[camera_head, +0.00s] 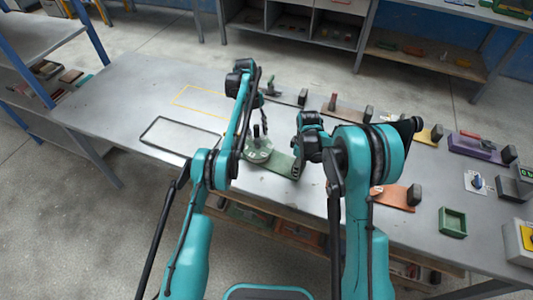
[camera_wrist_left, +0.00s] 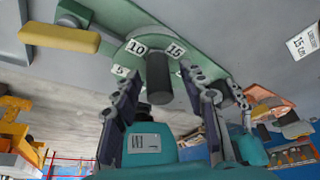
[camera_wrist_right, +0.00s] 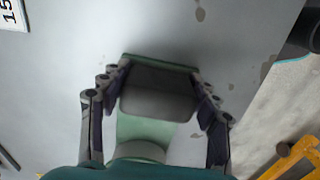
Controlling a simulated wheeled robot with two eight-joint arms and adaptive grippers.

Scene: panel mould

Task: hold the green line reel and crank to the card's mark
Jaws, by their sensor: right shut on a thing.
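The green line reel (camera_head: 258,152) lies on the grey table, with an upright dark crank knob (camera_head: 257,131). In the left wrist view, the reel's disc shows marks 5, 10 and 15 beside the knob (camera_wrist_left: 158,78). My left gripper (camera_wrist_left: 163,84) is open, with a finger on each side of the knob and a visible gap. My right gripper (camera_wrist_right: 160,88) is shut on the dark grey block (camera_wrist_right: 158,100) at the reel's end. A white card (camera_wrist_left: 304,41) reads 15 cm. The left fingertips are hard to make out in the head view.
Black (camera_head: 150,143) and yellow (camera_head: 178,103) outlined rectangles on the left of the table are empty. An orange piece (camera_head: 397,197), a purple piece (camera_head: 475,148) and a green tray (camera_head: 453,222) lie to the right. Further pieces with dark blocks stand along the back.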

